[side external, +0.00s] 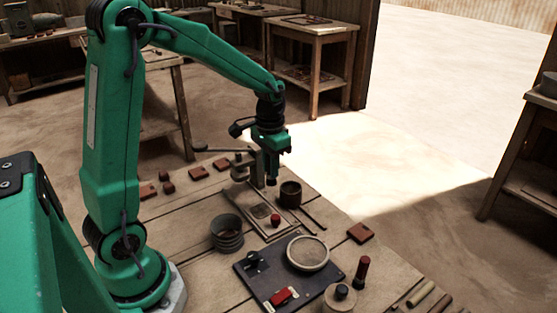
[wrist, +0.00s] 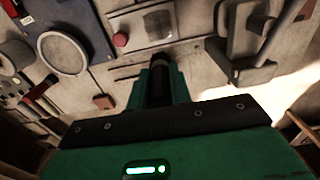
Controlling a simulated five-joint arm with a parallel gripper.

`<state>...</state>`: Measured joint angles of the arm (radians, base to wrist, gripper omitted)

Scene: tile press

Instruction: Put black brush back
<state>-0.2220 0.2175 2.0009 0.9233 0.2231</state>
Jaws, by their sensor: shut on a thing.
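My gripper (side external: 270,160) points down above the far part of the wooden worktable. It is shut on a dark, upright, cylindrical thing, which I take to be the black brush (side external: 271,181); its lower end shows just below the jaws. In the wrist view a dark round shape (wrist: 161,82) sits between the green fingers. The brush's bristles cannot be made out. A dark brown cup (side external: 290,194) stands just right of the held brush in the side view. I cannot tell whether the brush touches anything below.
A press with a lever (side external: 244,160) stands close behind my gripper. A flat frame with a red knob (side external: 275,220) lies in front.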

